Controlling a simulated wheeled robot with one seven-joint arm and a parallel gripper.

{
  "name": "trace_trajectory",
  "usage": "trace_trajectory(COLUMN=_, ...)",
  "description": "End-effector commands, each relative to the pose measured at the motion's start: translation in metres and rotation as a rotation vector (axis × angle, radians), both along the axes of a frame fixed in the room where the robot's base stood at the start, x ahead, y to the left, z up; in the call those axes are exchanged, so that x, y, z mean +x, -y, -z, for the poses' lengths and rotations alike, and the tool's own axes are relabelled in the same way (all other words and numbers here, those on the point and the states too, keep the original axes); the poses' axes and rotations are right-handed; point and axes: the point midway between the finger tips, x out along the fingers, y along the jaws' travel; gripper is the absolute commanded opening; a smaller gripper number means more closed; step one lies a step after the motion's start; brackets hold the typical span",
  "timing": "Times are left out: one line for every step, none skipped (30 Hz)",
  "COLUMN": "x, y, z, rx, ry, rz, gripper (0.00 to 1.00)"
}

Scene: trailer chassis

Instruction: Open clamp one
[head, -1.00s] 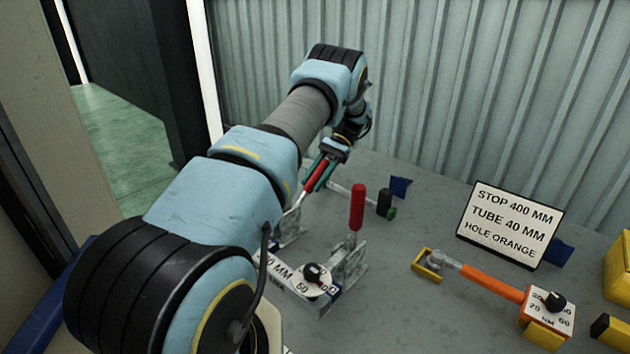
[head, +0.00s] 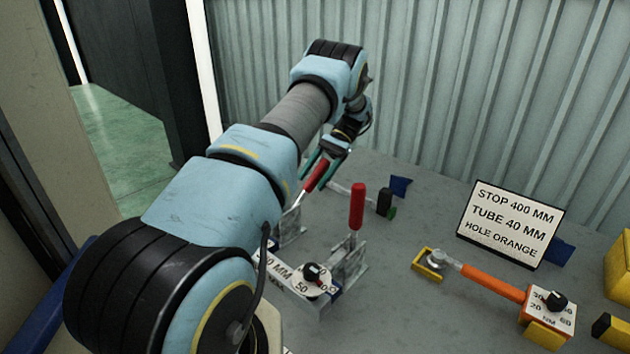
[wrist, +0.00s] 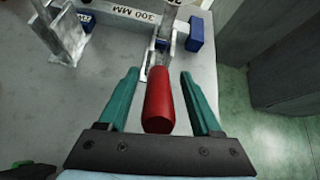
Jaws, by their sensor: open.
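A clamp with a red-handled lever is at my gripper; its red handle (head: 317,176) leans up towards the gripper, and its metal base (head: 290,230) is partly hidden by my arm. My gripper (head: 314,180) is open, with one teal finger on each side of that handle. In the wrist view my gripper (wrist: 160,80) shows a gap between each finger and the red handle (wrist: 158,104). A second clamp (head: 350,262) stands to the right in the head view, its red handle (head: 357,206) upright. No number shows on either clamp.
A fixture plate (wrist: 125,12) marked 300 MM runs by the clamps. A dial (head: 313,273) sits near the second clamp. An orange-handled torque tool (head: 490,283) and a sign (head: 510,224) are to the right. A corrugated wall (head: 440,90) stands behind the table.

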Motion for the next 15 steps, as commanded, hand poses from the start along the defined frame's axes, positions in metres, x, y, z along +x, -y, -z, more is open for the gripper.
trace_trajectory(x=0.001, y=0.001, z=-0.006, rx=-0.002, ry=0.004, rz=0.001, gripper=0.66)
trace_trajectory(x=0.001, y=0.001, z=-0.01, rx=-0.002, ry=0.005, rz=0.0, gripper=0.66)
trace_trajectory(x=0.001, y=0.001, z=-0.017, rx=-0.002, ry=0.006, rz=0.0, gripper=0.66)
trace_trajectory(x=0.001, y=0.001, z=-0.023, rx=-0.002, ry=0.005, rz=0.0, gripper=0.66)
trace_trajectory(x=0.0, y=0.001, z=-0.029, rx=-0.002, ry=0.005, rz=0.0, gripper=0.66)
trace_trajectory(x=0.0, y=0.001, z=-0.037, rx=-0.002, ry=0.006, rz=0.0, gripper=0.66)
trace_trajectory(x=0.0, y=0.001, z=-0.043, rx=-0.002, ry=0.005, rz=0.001, gripper=0.66)
trace_trajectory(x=0.0, y=0.001, z=-0.049, rx=-0.002, ry=0.005, rz=0.001, gripper=0.66)
trace_trajectory(x=0.0, y=0.001, z=-0.056, rx=-0.002, ry=0.005, rz=0.001, gripper=0.66)
trace_trajectory(x=0.0, y=0.001, z=-0.061, rx=-0.001, ry=0.004, rz=0.0, gripper=0.66)
trace_trajectory(x=0.0, y=0.001, z=-0.066, rx=-0.001, ry=0.004, rz=-0.001, gripper=0.66)
trace_trajectory(x=0.0, y=0.001, z=-0.071, rx=-0.002, ry=0.005, rz=0.001, gripper=0.66)
trace_trajectory(x=0.0, y=0.001, z=-0.075, rx=-0.002, ry=0.004, rz=0.001, gripper=0.66)
trace_trajectory(x=0.0, y=0.001, z=-0.078, rx=-0.001, ry=0.003, rz=0.001, gripper=0.66)
trace_trajectory(x=0.0, y=0.001, z=-0.082, rx=-0.001, ry=0.003, rz=0.001, gripper=0.66)
